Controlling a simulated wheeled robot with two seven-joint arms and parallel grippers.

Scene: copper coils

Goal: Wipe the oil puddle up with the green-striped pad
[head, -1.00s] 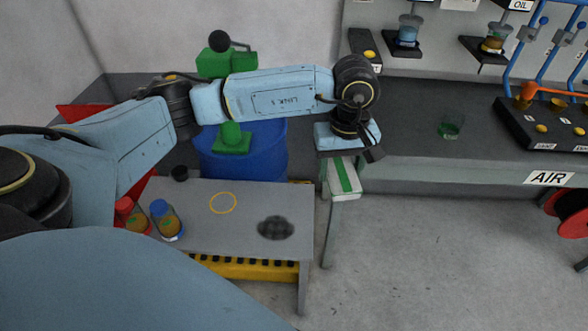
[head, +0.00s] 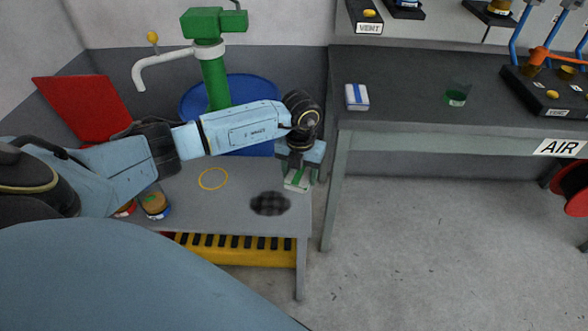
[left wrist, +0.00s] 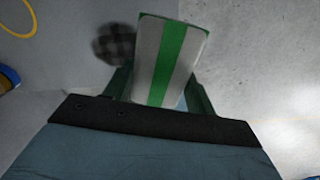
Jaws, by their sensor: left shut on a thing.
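The green-striped pad (head: 298,180) is white with a green stripe. My left gripper (head: 299,172) is shut on it, at the right end of the low grey table (head: 222,216). In the left wrist view the pad (left wrist: 172,58) sticks out between the fingers, its stripe running lengthwise. The oil puddle (head: 270,203) is a dark patch on the table, just left of and nearer than the pad; it also shows in the left wrist view (left wrist: 114,44). I cannot tell whether the pad touches the table. My right gripper is not in view.
A yellow ring (head: 213,179) is marked on the table. A jar (head: 155,204) stands at the table's left, partly behind my arm. A blue-striped pad (head: 357,97) and a green glass (head: 456,94) are on the dark bench. A green pump (head: 214,75) and blue drum (head: 262,91) stand behind.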

